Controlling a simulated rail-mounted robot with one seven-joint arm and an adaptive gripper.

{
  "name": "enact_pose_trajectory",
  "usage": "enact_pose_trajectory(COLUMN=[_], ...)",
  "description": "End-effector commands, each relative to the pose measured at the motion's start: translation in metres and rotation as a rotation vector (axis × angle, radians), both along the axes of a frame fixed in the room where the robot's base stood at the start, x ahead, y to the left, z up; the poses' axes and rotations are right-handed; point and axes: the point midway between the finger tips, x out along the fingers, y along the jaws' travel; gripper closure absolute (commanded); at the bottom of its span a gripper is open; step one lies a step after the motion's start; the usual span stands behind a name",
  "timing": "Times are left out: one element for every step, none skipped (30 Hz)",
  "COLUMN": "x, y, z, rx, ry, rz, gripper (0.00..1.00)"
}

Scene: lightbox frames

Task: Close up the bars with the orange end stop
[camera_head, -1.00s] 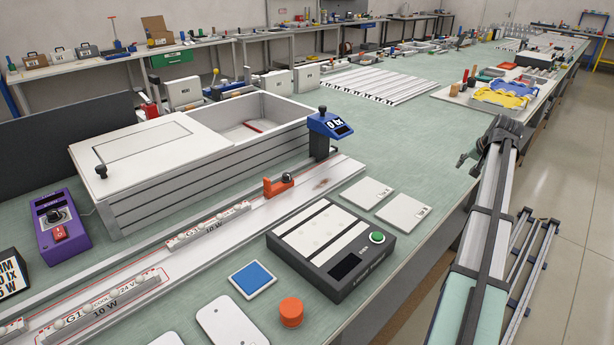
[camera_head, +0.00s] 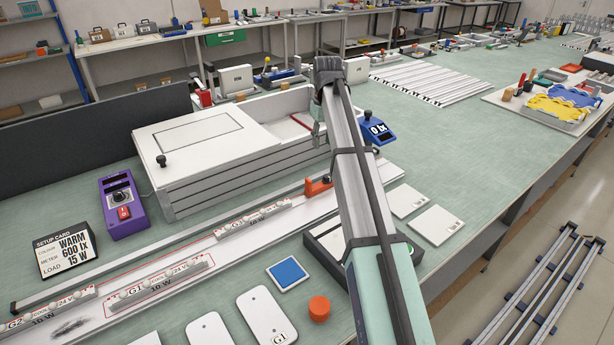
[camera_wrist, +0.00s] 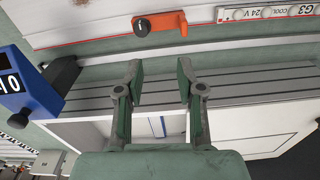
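The orange end stop (camera_head: 318,187), with a dark knob, sits on the pale rail (camera_head: 213,250) beyond the far end of bar G3 (camera_head: 253,215). In the wrist view the end stop (camera_wrist: 166,24) lies at the top, apart from bar G3 (camera_wrist: 268,12), with a short gap between them. Bar G1 (camera_head: 155,280) and bar G2 (camera_head: 50,312) lie nearer along the rail. My gripper (camera_wrist: 160,74) is open and empty, above the slatted side of the white box. In the head view my arm partly hides the rail's far end.
The white lightbox (camera_head: 205,142) stands behind the rail. A blue lux meter (camera_head: 378,130) is beside the rail's far end. A black tester (camera_head: 325,250) is partly behind my arm. An orange cap (camera_head: 319,308) and blue tile (camera_head: 287,273) lie in front.

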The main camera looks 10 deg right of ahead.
Motion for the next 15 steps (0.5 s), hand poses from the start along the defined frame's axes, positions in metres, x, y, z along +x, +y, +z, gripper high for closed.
enact_pose_trajectory(x=[-0.001,-0.002,-0.004,-0.005,-0.005,-0.006,-0.006,-0.007,-0.007,-0.007,-0.007,-0.007,-0.008,-0.008,-0.008], y=[0.018,0.025,0.033,0.037,0.041,0.043,0.045,0.046,0.046,0.046,0.046,0.046,0.046,0.045,0.045], z=[0.007,0.009,0.01,0.011,0.012,0.011,0.011,0.009,0.007,0.004,0.002,-0.003,-0.007,-0.012,-0.018], rx=[-0.007,-0.01,-0.014,-0.017,-0.018,-0.02,-0.02,-0.021,-0.021,-0.021,-0.021,-0.021,-0.021,-0.02,-0.021], ry=[0.012,0.019,0.026,0.031,0.033,0.037,0.038,0.039,0.04,0.04,0.04,0.04,0.04,0.04,0.041], rz=[0.033,0.047,0.064,0.073,0.079,0.085,0.088,0.09,0.091,0.091,0.09,0.09,0.09,0.09,0.089], gripper=[0.62,0.62,0.62,0.62,0.62,0.62,0.62,0.62,0.62,0.62,0.62,0.62,0.62,0.62,0.62])
